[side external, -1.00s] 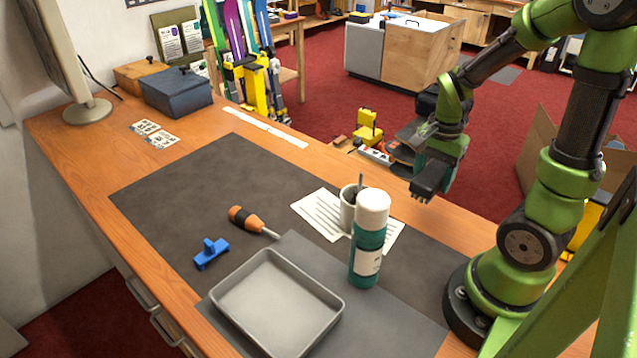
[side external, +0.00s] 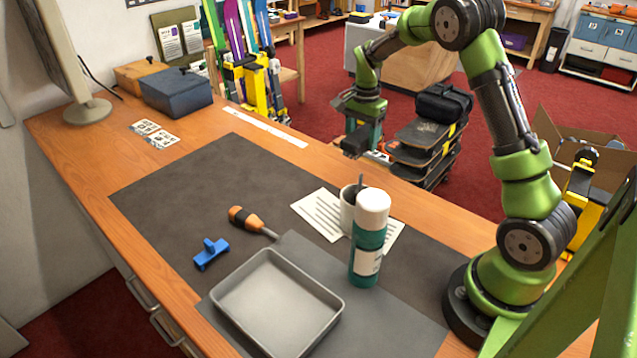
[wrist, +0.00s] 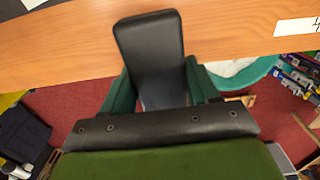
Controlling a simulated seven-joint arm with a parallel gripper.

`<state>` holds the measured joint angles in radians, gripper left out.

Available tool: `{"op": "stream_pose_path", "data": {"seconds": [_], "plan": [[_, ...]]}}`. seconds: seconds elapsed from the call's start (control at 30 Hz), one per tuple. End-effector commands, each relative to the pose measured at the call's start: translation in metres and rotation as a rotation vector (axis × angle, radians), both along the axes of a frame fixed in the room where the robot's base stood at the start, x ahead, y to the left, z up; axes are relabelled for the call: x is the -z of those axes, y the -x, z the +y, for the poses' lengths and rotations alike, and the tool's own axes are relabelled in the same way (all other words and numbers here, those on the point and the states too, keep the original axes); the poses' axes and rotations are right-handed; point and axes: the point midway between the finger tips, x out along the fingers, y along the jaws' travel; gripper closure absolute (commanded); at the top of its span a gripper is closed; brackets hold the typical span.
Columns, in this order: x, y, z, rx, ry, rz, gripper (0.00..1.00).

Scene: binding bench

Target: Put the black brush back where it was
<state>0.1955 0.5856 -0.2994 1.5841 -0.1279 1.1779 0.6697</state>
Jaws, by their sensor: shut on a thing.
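My gripper (side external: 362,136) is up over the bench's far edge in the side external view. In the wrist view its green fingers (wrist: 160,88) are shut on the black brush (wrist: 149,45), a dark block with rounded corners that sticks out past the fingertips. In the side external view the black brush (side external: 354,146) is small and dark below the fingers. It is held clear of the bench top. The bristles cannot be made out.
The green bottle with white cap (side external: 369,240) stands upright on the dark mat (side external: 170,190). A grey tray (side external: 240,318), a blue tool (side external: 211,253) and an orange-handled tool (side external: 246,219) lie nearby. A printed sheet (side external: 314,213) lies under the mug. The mat's back left is clear.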

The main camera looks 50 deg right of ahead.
Motion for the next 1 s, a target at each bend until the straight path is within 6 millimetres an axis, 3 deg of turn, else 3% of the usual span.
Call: {"op": "stream_pose_path", "data": {"seconds": [0.1,0.2,0.4,0.63,1.0], "plan": [[-0.004,-0.035,0.008,-0.002,0.002,-0.002,0.69],[-0.011,-0.052,0.013,0.004,0.003,-0.003,0.69],[-0.02,-0.064,0.019,0.02,0.001,0.0,0.69],[0.023,-0.061,0.02,0.027,0.0,0.002,0.69],[0.062,-0.061,0.02,0.027,0.001,0.001,0.69]]}}
